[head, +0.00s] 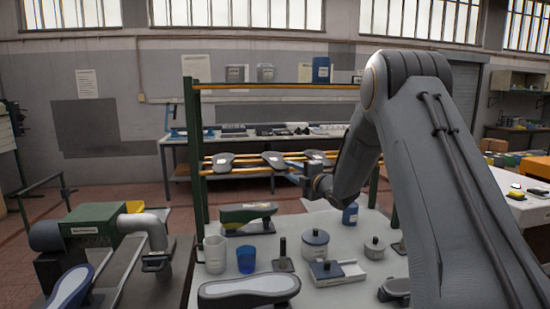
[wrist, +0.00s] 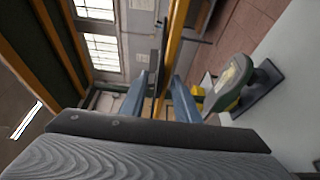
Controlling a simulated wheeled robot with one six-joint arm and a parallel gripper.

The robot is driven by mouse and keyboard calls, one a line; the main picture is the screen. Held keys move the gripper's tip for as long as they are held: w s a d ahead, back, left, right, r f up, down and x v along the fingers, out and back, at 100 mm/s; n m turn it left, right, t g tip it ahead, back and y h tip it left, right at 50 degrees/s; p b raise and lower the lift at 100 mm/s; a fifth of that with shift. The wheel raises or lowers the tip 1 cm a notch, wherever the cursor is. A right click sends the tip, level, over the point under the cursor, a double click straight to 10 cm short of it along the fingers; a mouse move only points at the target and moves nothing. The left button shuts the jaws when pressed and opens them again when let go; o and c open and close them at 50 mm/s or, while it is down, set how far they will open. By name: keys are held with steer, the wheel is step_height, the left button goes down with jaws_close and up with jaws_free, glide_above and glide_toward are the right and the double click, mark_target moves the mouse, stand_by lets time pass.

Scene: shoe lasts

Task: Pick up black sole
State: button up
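A larger black-sided sole shape with a grey top (head: 248,288) lies at the table's front edge. I cannot tell which is the task's black sole. My gripper (head: 308,186) is just in front of the rack, below and right of the middle sole. In the wrist view its two blue fingers (wrist: 159,98) stand apart with nothing visible held; an orange rail shows between them.
The table (head: 350,297) holds a green shoe last (head: 248,214), a white mug (head: 214,254), a blue cup (head: 246,260), a lidded pot (head: 315,246) and a blue bottle (head: 350,214). Green rack posts (head: 194,150) stand behind. A green machine (head: 95,222) stands left.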

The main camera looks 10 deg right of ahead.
steer(key=shift+w+a, duration=0.1)
steer(key=shift+w, duration=0.05)
jaws_close()
steer(key=shift+r, duration=0.1)
step_height(320, 180, up, 10)
steer(key=b, duration=0.3)
steer(key=shift+b, duration=0.35)
stand_by(0.4)
